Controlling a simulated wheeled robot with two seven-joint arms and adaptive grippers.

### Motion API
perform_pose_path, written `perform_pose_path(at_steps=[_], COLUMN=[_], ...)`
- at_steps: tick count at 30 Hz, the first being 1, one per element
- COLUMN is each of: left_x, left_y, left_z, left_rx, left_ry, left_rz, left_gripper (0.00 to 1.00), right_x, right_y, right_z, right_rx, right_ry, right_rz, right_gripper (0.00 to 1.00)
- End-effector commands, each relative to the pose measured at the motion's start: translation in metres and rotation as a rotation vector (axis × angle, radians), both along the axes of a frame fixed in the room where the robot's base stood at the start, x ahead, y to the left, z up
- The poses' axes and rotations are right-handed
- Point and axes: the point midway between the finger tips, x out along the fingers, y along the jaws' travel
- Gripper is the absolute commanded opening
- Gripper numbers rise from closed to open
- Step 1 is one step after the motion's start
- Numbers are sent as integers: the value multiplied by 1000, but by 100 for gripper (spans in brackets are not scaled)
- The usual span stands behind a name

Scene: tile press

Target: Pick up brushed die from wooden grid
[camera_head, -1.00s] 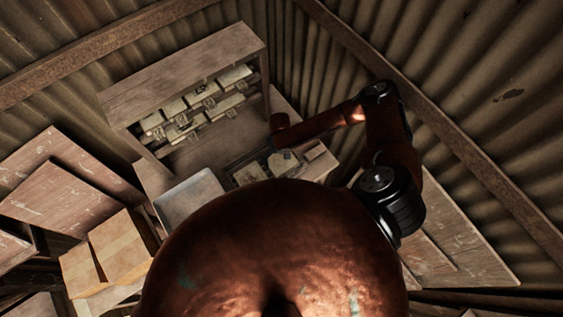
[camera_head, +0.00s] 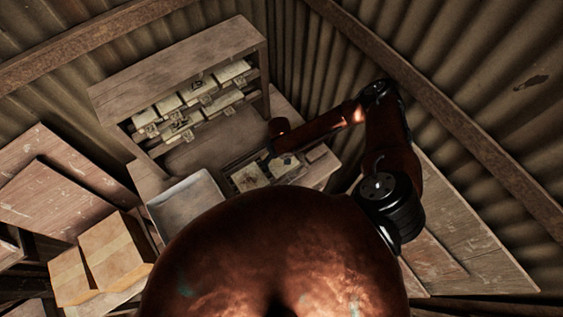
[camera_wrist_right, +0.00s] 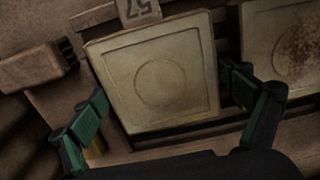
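In the right wrist view a pale, square die (camera_wrist_right: 160,75) with a raised rim and a faint circle lies on the wooden grid (camera_wrist_right: 190,137). A second pale die (camera_wrist_right: 285,45) with a rusty brown stain lies to its right, partly cut off. I cannot tell for certain which is the brushed one. My right gripper (camera_wrist_right: 165,90) is open, one finger on each side of the unstained die, with no clear grip on it. In the head view my right arm reaches over the bench, where pale dies (camera_head: 248,178) show. My left gripper is not in view.
A numbered tag (camera_wrist_right: 138,10) sits above the die. A wooden block (camera_wrist_right: 33,67) lies at left. A shelf (camera_head: 180,70) with several pale tiles stands behind the bench, with a grey tray (camera_head: 188,200) in front. Cardboard boxes (camera_head: 115,248) stand at left.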

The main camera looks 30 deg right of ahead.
Motion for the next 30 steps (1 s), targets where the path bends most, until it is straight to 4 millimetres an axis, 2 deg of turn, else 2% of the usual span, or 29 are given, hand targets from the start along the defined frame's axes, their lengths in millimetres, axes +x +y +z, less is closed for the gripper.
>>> perform_pose_path(at_steps=[2,17,30], left_x=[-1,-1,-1], left_y=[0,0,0], left_z=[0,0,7], left_rx=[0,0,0], left_ry=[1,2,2], left_rz=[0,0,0], left_gripper=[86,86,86], right_x=[0,-1,0], right_y=[0,0,0], right_z=[0,-1,5], right_rx=[0,0,1], right_ry=[0,1,0], right_rz=[0,0,0], right_gripper=[82,48,48])
